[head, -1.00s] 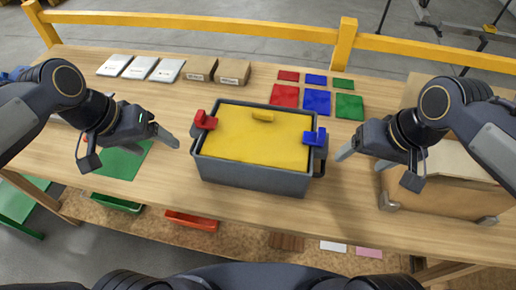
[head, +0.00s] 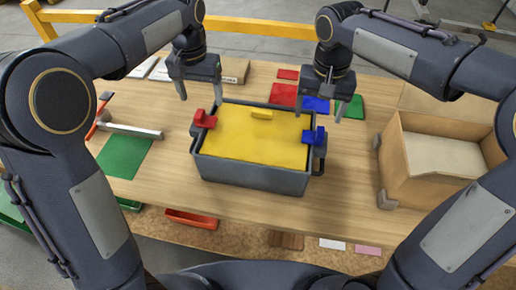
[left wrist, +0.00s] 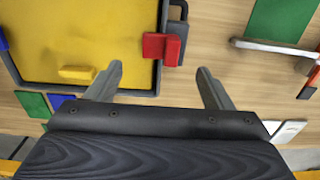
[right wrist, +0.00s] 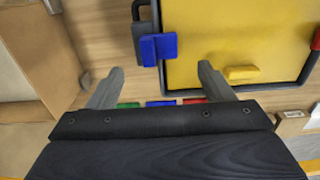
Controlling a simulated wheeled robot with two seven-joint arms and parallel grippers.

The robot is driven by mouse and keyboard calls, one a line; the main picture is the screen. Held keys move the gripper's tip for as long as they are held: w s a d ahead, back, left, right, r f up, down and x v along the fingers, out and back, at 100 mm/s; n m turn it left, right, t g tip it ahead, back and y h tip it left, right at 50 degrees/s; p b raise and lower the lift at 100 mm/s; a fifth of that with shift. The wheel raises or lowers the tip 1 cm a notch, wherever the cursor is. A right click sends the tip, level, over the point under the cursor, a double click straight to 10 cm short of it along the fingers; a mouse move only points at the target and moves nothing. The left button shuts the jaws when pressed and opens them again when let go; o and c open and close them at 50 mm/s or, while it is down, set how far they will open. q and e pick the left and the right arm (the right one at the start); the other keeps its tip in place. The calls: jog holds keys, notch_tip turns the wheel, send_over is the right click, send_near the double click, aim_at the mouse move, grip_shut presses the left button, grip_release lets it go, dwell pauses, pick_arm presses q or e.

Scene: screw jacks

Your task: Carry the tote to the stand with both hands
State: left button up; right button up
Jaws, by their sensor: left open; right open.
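The grey tote (head: 250,178) with a yellow inside or lid (head: 255,140) stands on the wooden table. It has a red handle block (head: 203,120) at its left end and a blue one (head: 315,136) at its right end. My left gripper (head: 202,92) is open above and behind the red block; in the left wrist view the red block (left wrist: 162,47) lies ahead of the fingers, apart from them. My right gripper (head: 318,106) is open above and behind the blue block; in the right wrist view the blue block (right wrist: 158,48) lies ahead of the fingers, untouched. No stand is identifiable.
An open cardboard box (head: 440,160) stands to the right of the tote. A green mat (head: 124,155) and a metal bar (head: 133,131) lie to the left. Coloured squares and white packs lie behind. The table in front of the tote is clear.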

aim_at(206, 119)
pick_arm(q)
jog(key=shift+f, duration=3.9)
pick_arm(e)
jog(key=shift+f, duration=3.9)
pick_arm(q)
jog(key=shift+c, duration=0.2)
pick_arm(e)
jog(key=shift+c, duration=0.2)
pick_arm(q)
grip_shut()
pick_arm(e)
grip_shut()
pick_arm(q)
jog(key=shift+w+r, duration=0.2)
jog(key=shift+r, duration=0.1)
pick_arm(e)
jog(key=shift+w+r, duration=0.2)
jog(key=shift+r, duration=0.1)
